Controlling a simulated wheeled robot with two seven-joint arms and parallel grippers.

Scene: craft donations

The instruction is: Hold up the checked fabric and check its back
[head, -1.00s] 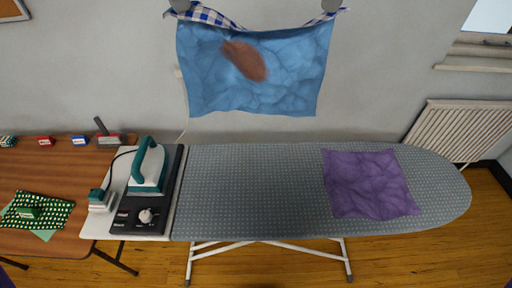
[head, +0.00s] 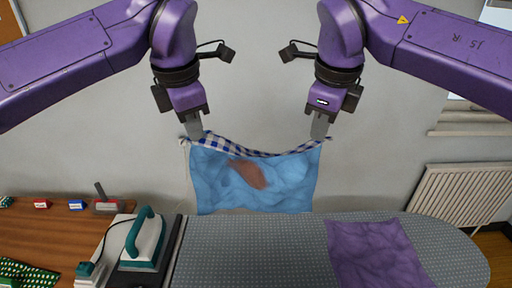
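The fabric (head: 285,183) hangs upright between my two grippers above the far edge of the ironing board. The side facing me is mottled blue with a reddish-brown stain (head: 249,174) left of its upper middle. A blue-and-white checked strip (head: 240,146) shows along its sagging top edge. My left gripper (head: 197,136) is shut on the top left corner. My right gripper (head: 319,137) is shut on the top right corner. The rest of the checked side is hidden, facing the wall.
A purple cloth (head: 375,252) lies on the grey dotted ironing board (head: 260,250). A teal-and-white iron (head: 142,240) stands at the board's left end. A wooden table (head: 60,228) at left holds several small coloured blocks and a green patterned cloth (head: 25,274). A radiator (head: 462,193) is at right.

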